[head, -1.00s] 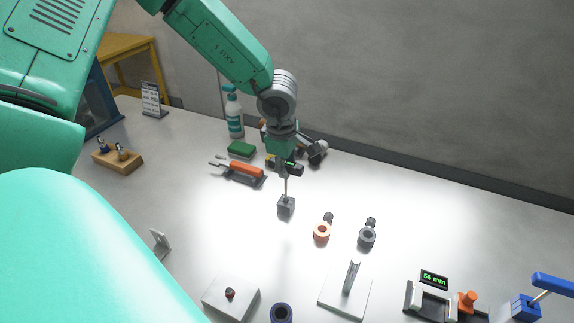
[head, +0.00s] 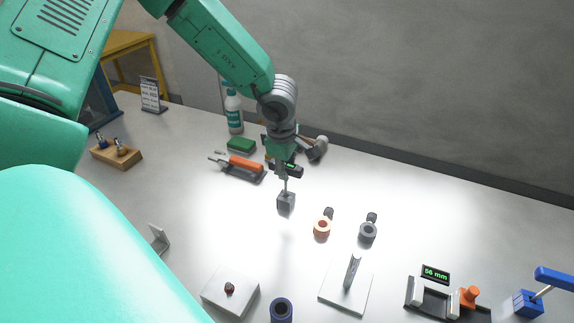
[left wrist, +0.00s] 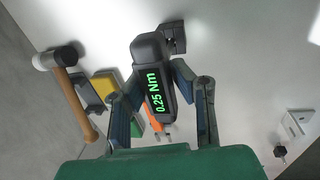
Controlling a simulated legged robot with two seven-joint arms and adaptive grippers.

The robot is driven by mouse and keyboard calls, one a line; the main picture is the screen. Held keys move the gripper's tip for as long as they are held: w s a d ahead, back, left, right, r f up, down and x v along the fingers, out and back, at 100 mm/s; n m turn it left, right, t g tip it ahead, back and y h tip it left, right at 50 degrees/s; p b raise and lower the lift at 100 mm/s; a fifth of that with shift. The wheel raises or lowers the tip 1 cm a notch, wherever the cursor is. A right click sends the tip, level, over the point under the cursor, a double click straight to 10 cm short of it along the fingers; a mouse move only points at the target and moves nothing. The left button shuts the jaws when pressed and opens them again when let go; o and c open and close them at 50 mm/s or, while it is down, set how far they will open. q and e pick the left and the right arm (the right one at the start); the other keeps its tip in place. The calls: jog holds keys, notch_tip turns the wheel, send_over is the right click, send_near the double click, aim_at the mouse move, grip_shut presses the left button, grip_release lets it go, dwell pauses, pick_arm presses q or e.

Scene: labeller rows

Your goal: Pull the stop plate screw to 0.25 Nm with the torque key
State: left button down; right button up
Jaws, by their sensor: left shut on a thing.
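My left gripper (head: 284,174) is shut on the dark torque key, whose body shows between the fingers in the left wrist view (left wrist: 153,62). Its lit display reads 0.25 Nm in green. In the head view the key's thin shaft (head: 286,185) points down at a small grey block (head: 286,203). The shaft's tip meets the block's top or is very close; I cannot tell if it is seated. The block also shows beyond the key in the left wrist view (left wrist: 173,36). The stop plate screw cannot be made out. My right gripper is not in view.
An upright plate on a white base (head: 336,295) and a 56 mm gauge (head: 435,274) stand nearer.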

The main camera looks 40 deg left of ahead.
pick_arm(q)
jog(key=shift+f, duration=0.55)
jog(key=c, duration=1.3)
grip_release()
notch_tip(320, 180, up, 12)
jog(key=s, duration=0.1)
jog(key=shift+s+d, duration=0.2)
jog(key=shift+s, duration=0.2)
jog(key=shift+f, duration=0.2)
